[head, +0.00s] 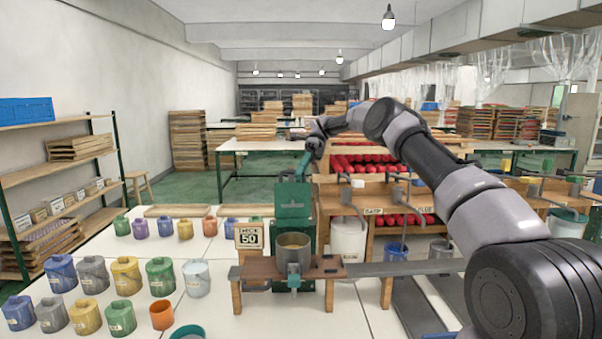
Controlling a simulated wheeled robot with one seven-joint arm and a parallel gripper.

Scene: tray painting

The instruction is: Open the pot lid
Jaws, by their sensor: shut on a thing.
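The pot (293,254) is a squat olive-brown vessel set in a wooden stand (258,268) on the white table, and its open top shows. A green panel that looks like its lid (292,204) stands upright behind it, swung away from the mouth. My arm reaches in from the right, over the table. My gripper (303,170) is small in the picture, above the lid's right upper edge. It is shut on a thin green piece there, which looks like the lid's handle. The exact contact is too small to make out.
Several coloured lidded jars (127,275) stand on the table at the left, beside an orange cup (161,316). A small sign reading 50 (249,235) stands left of the pot. A wooden rack (390,190) with red items and a white bucket (348,238) are at the right.

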